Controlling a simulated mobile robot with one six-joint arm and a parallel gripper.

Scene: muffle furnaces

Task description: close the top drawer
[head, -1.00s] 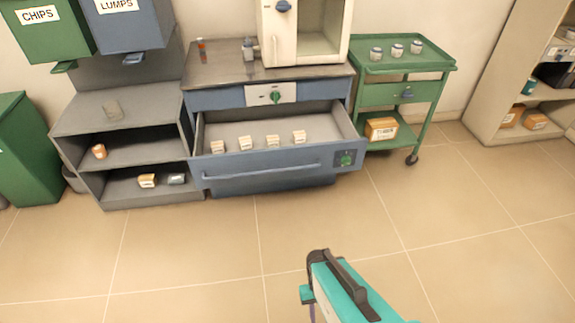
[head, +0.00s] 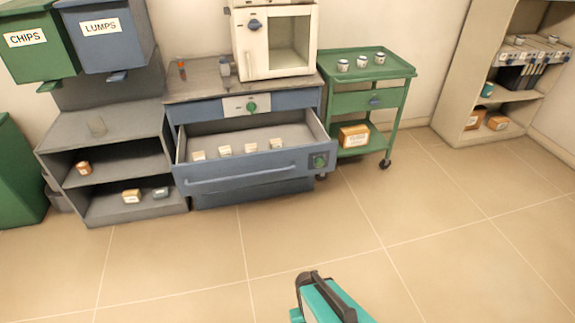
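The blue-grey drawer (head: 250,175) of the workbench cabinet is pulled well out below the grey worktop (head: 205,84). My teal and black arm end (head: 318,295) shows at the bottom edge, well apart from the drawer. Its fingers cannot be made out.
A white furnace (head: 252,52) with a window stands on the worktop. A green trolley (head: 370,101) with small jars is right of the cabinet. An open grey shelf (head: 105,130) stands left, below the CHIPS (head: 27,40) and LUMPS (head: 101,28) bins. The tiled floor in front is clear.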

